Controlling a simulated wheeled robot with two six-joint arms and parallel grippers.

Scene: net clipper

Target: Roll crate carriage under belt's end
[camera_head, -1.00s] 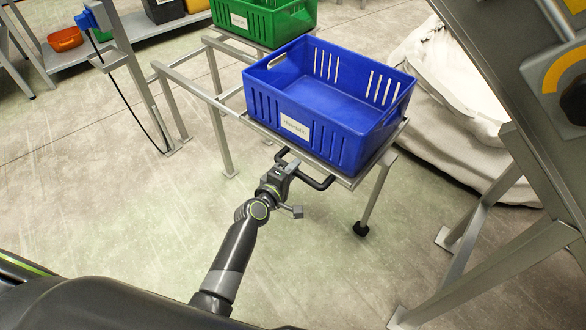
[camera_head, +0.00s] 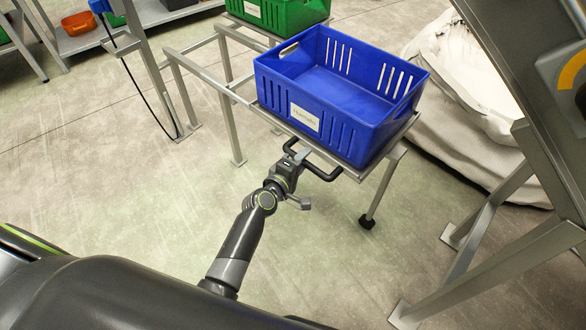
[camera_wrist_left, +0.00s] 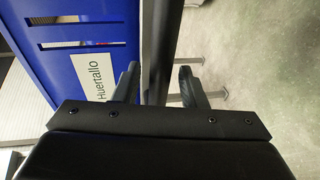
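The crate carriage (camera_head: 387,170) is a grey metal frame with black casters, carrying a blue slotted crate (camera_head: 375,127). A dark U-shaped handle (camera_head: 326,174) sticks out from its near side. The crate's Huertallo label also shows in the left wrist view (camera_wrist_left: 92,80). My left gripper (camera_head: 292,156) is at the left part of the handle. In the left wrist view, its fingers (camera_wrist_left: 158,84) stand on both sides of a dark bar; whether they clamp it is unclear. The belt's end structure (camera_head: 520,150) stands at the right, partly cut off. My right gripper is out of view.
A green crate (camera_head: 285,14) sits on a grey frame behind the blue one. A large white sack (camera_head: 455,85) stands right of the carriage. Slanted grey legs (camera_head: 490,210) of the belt structure rest on the floor at right.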

